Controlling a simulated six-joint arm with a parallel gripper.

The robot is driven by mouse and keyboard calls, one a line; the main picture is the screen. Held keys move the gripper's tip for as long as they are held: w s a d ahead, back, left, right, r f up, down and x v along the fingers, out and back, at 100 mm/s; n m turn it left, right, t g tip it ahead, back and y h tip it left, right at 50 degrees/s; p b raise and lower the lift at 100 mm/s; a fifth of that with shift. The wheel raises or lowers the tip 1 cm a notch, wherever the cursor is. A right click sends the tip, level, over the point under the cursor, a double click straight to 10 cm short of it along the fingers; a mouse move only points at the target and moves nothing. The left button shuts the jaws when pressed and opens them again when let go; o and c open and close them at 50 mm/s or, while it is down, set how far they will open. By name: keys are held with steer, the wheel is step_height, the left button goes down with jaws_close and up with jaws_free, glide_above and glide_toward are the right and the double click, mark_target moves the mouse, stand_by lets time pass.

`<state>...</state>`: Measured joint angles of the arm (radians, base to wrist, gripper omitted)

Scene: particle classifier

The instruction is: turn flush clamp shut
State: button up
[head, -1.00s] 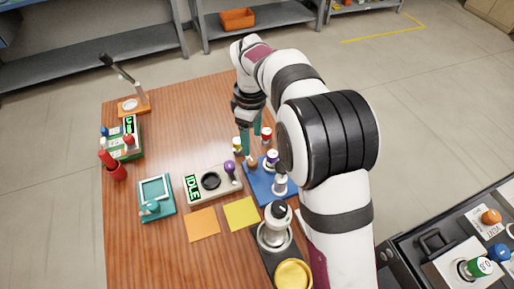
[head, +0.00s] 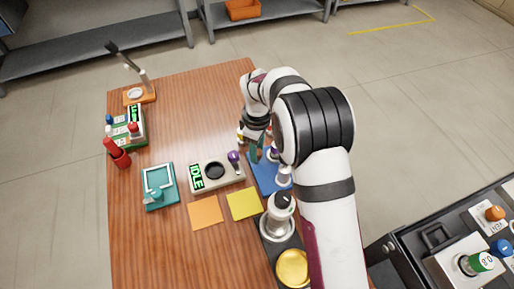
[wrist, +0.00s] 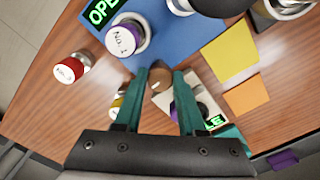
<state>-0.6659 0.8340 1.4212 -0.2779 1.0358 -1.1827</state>
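A blue base (head: 261,178) with a green display reading "OPE…" (wrist: 103,12) in the wrist view stands near the table's right side. A small brown knob (wrist: 160,79), which looks like the clamp's, shows between my fingers at the edge of that base. My gripper (wrist: 167,71) has two teal fingers spread to either side of the knob; I cannot tell whether they touch it. In the head view, my gripper (head: 257,153) points down beside the blue base, and my arm hides much of it.
A purple-capped "No. 1" vial (wrist: 126,38), a red-capped "No. 3" vial (wrist: 70,69) and a yellow-capped vial (wrist: 116,106) stand close by. A grey "IDLE" device (head: 216,175) with a purple knob (head: 234,157) stands left. Orange (head: 206,212) and yellow (head: 243,204) squares lie in front.

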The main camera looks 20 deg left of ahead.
jaws_close()
steer(key=m, duration=0.7)
steer(key=shift+m, duration=0.3)
steer(key=m, duration=0.5)
steer(key=shift+s, duration=0.1)
steer(key=m, duration=0.5)
steer(key=shift+a, duration=0.1)
steer(key=shift+m, duration=0.3)
